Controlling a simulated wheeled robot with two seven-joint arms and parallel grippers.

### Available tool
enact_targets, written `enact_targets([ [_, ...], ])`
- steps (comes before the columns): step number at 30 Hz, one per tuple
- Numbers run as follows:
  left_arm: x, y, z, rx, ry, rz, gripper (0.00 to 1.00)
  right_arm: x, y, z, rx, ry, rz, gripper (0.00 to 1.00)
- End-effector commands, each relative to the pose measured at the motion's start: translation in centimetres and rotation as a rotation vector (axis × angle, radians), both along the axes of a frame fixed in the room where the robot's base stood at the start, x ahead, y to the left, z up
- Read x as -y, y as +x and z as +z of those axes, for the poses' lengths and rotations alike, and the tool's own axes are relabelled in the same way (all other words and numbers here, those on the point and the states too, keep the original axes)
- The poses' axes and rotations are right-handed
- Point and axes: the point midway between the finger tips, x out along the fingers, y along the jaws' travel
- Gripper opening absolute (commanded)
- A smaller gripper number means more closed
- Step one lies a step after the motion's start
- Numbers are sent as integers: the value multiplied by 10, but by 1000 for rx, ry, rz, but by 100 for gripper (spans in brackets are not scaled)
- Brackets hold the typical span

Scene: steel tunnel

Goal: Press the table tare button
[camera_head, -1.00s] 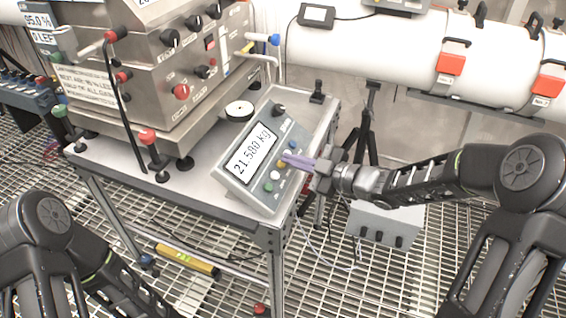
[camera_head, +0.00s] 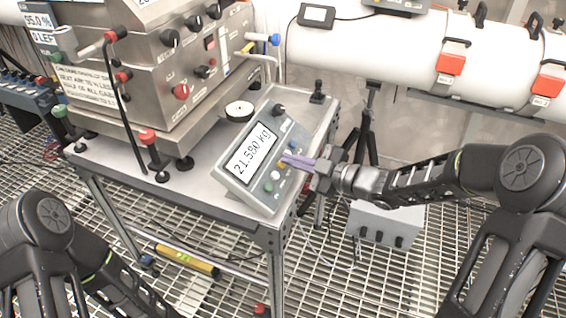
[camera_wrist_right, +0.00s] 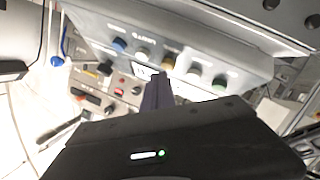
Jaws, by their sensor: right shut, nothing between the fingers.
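The grey scale panel (camera_head: 240,184) stands tilted on the steel table, its display (camera_head: 252,151) reading 21.580 kg. I cannot read which button is the tare one. My right gripper (camera_head: 286,159) is shut and empty, its purple fingertips at the button column; contact cannot be told. My left gripper is out of view.
A steel machine (camera_head: 165,80) with knobs and levers stands on the table (camera_head: 205,190), left of the panel. A black knob (camera_head: 278,110) and a round white-topped pan (camera_head: 239,111) sit behind the panel. A white pipe (camera_head: 370,50) runs across the back.

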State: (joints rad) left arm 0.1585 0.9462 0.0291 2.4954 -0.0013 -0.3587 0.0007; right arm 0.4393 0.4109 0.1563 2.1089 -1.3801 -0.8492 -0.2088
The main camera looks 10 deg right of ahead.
Motion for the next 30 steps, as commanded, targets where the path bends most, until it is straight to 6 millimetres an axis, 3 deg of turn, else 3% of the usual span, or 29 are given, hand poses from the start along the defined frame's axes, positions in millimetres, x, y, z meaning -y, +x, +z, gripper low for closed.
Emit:
enact_targets([
  [30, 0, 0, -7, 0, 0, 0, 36, -4, 2, -6, -1, -1, -1, 0],
])
